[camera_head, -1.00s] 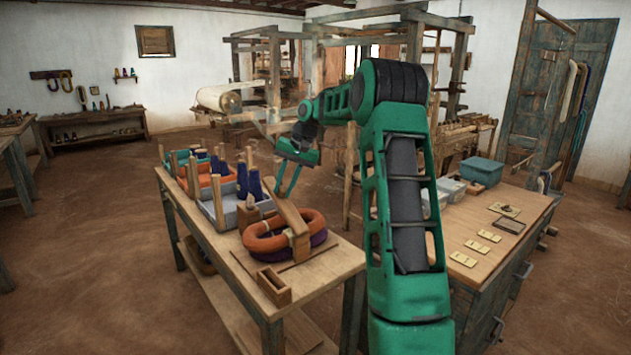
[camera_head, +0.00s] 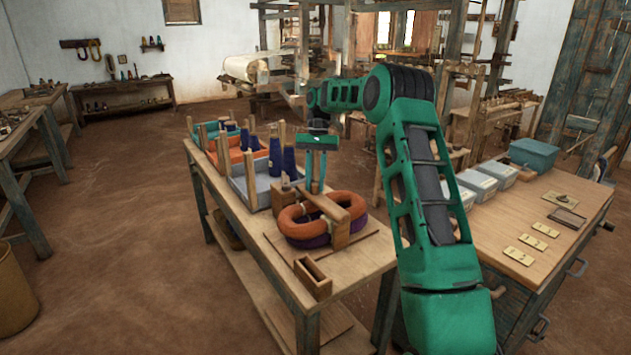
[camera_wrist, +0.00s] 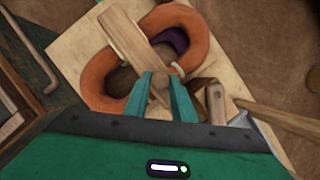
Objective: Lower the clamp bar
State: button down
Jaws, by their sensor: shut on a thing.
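The clamp bar (camera_head: 326,206) is a flat wooden bar lying low across the orange hank (camera_head: 300,233), with a slight tilt. A purple hank (camera_head: 312,242) shows underneath. A wooden block (camera_head: 341,232) stands at the bar's near end. My gripper (camera_head: 316,187) comes down from above onto the bar's far end. In the wrist view my gripper (camera_wrist: 160,92) is shut on a rounded wooden part at the end of the clamp bar (camera_wrist: 130,40). The orange hank (camera_wrist: 95,75) loops out on both sides. Whether the bar touches the hank is unclear.
A grey tray (camera_head: 262,190) with wooden posts and blue cones (camera_head: 275,157) stands close behind my gripper. An orange tray (camera_head: 236,155) lies beyond. A small open wooden box (camera_head: 313,277) sits at the bench's front. A drawer bench (camera_head: 545,215) stands to the right.

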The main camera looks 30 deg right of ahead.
jog(key=shift+w+a, duration=0.2)
jog(key=shift+a, duration=0.1)
jog(key=c, duration=1.6)
grip_release()
jog(key=shift+f, duration=0.1)
jog(key=shift+o, duration=0.6)
jog(key=shift+d, duration=0.2)
jog(key=shift+s, duration=0.1)
jog(key=v, duration=1)
jog(key=shift+w+r, duration=0.25)
jog(key=shift+r, duration=0.1)
